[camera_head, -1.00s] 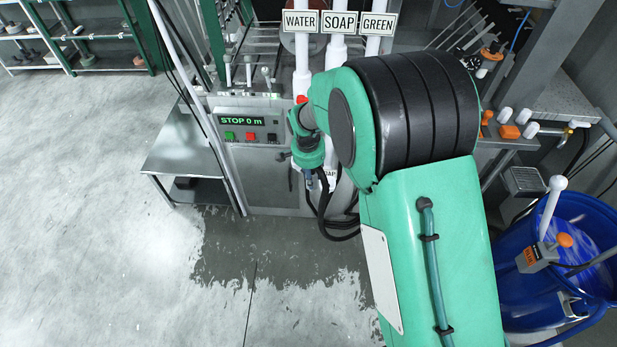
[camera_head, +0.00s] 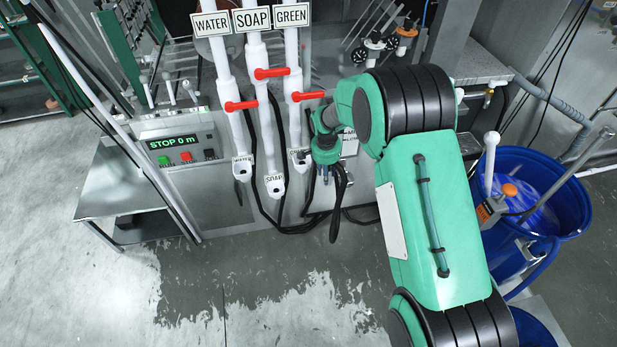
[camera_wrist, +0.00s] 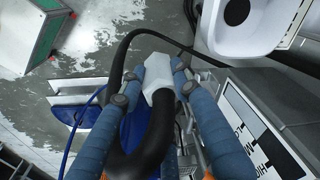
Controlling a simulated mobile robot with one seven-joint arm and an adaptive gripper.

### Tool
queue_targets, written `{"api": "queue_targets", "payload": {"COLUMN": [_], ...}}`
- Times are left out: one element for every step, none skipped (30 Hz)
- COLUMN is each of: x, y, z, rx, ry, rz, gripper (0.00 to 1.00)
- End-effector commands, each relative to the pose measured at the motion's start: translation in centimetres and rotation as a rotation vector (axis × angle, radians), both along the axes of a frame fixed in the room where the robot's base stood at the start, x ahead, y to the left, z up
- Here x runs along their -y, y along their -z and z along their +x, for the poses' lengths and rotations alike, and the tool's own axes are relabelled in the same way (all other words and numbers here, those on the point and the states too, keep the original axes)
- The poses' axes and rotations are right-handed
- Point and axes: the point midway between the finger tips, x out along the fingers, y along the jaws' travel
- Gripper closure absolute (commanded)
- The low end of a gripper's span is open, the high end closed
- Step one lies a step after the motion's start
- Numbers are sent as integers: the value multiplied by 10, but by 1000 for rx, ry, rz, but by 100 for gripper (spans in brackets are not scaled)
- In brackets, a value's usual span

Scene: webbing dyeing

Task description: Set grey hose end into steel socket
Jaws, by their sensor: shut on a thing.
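My gripper (camera_wrist: 155,85) has two blue-wrapped fingers, shut on a pale grey-white hose end (camera_wrist: 158,72) with a thick black hose (camera_wrist: 150,140) curving from it toward the camera. In the head view my gripper (camera_head: 324,172) is small and partly hidden under the green wrist, just right of the GREEN pipe's white cup (camera_head: 299,160). Black hose (camera_head: 338,215) hangs below it there. In the wrist view a white cup with a dark hole (camera_wrist: 240,22) is at the upper right, apart from the hose end. I cannot make out the steel socket.
White pipes labelled WATER (camera_head: 222,70), SOAP (camera_head: 256,70) and GREEN (camera_head: 292,70) carry red valve handles. A control panel (camera_head: 180,148) reads "STOP 0 m". A blue barrel (camera_head: 572,200) stands right of my arm. The front floor (camera_head: 260,310) is open and partly wet.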

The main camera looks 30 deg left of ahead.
Motion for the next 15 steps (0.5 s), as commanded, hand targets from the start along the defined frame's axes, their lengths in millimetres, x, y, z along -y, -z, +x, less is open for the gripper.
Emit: {"api": "queue_targets", "payload": {"x": [-4,-4,-4,-4,-3,-3,-3,-3,-1,0,0,2,3,5,6], "y": [7,9,13,16,19,24,27,31,36,39,44,48,52,55,59], "z": [11,17,25,31,38,48,55,64,75,82,90,101,108,115,124], "rx": [2,2,1,1,1,1,0,1,0,0,-1,-1,-3,-3,-3], "ry": [15,25,40,50,61,77,90,104,123,136,149,167,181,194,208], "rz": [3,4,3,3,4,4,4,5,6,6,6,7,7,8,9], "gripper": [100,100,100,100,100,100,100,100,100,100,100,100,100,100,100]}}
